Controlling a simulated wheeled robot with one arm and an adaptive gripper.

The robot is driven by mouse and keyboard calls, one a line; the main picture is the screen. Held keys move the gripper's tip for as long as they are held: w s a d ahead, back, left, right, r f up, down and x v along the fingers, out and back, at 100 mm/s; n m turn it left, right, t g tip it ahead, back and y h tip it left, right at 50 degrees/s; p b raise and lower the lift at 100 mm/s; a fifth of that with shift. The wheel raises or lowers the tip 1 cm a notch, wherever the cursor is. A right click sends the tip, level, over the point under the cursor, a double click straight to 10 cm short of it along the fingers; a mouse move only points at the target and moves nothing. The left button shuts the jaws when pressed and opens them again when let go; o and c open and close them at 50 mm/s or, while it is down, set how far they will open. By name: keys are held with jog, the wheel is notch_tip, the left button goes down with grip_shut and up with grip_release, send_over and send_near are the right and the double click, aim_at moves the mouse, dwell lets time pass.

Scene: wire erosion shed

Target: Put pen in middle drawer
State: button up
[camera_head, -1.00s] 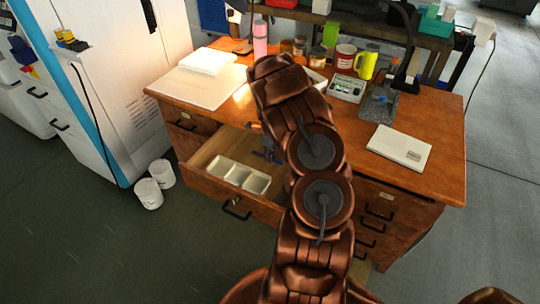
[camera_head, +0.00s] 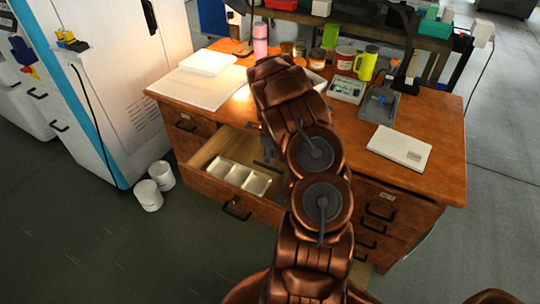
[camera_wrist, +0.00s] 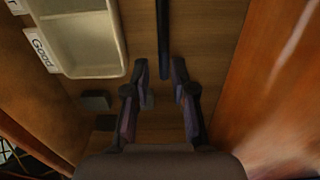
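The middle drawer (camera_head: 222,190) of the wooden desk is pulled open, with a white compartment tray (camera_head: 240,176) in its left and front part. A dark pen (camera_wrist: 163,38) lies on the bare drawer floor beside the tray; in the head view it shows as a thin dark line (camera_head: 266,166). My gripper (camera_wrist: 160,68) points down over the drawer. Its fingers are apart, with the pen's near end between or just below the tips, touching neither. In the head view my arm hides most of the gripper.
The desktop (camera_head: 335,125) holds a laptop-like white slab (camera_head: 400,147), a yellow-green mug (camera_head: 366,62), a pink bottle (camera_head: 260,40) and jars.

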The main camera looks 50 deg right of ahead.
aim_at(270, 168)
jog(key=shift+s+a+f, duration=0.5)
jog(key=shift+a+f, duration=0.05)
jog(key=shift+f, duration=0.2)
jog(key=shift+d+r+g+y+p, duration=0.1)
jog(key=shift+r+g+y+p, duration=0.3)
jog(key=shift+p, duration=0.55)
jog(key=shift+w+r+b, duration=0.15)
jog(key=shift+r+b, duration=0.1)
jog(key=shift+b, duration=0.25)
notch_tip(270, 168, up, 11)
jog(key=b, duration=0.2)
jog(key=s+a+r+n+h, duration=0.1)
jog(key=s+a+r+n, duration=0.2)
jog(key=a+r+n, duration=0.7)
jog(key=s+a+r+n, duration=0.3)
jog(key=s+a, duration=0.1)
jog(key=a, duration=0.3)
jog(key=s+a+r+n, duration=0.3)
jog(key=s+a+n, duration=0.1)
jog(key=a, duration=0.2)
jog(key=s+a+n, duration=0.6)
jog(key=s+n, duration=0.1)
jog(key=s, duration=0.2)
jog(key=s+a+n+g, duration=0.1)
jog(key=s+a+n, duration=0.6)
jog(key=s+n, duration=0.1)
jog(key=shift+s+a+n, duration=0.3)
jog(key=shift+s, duration=0.5)
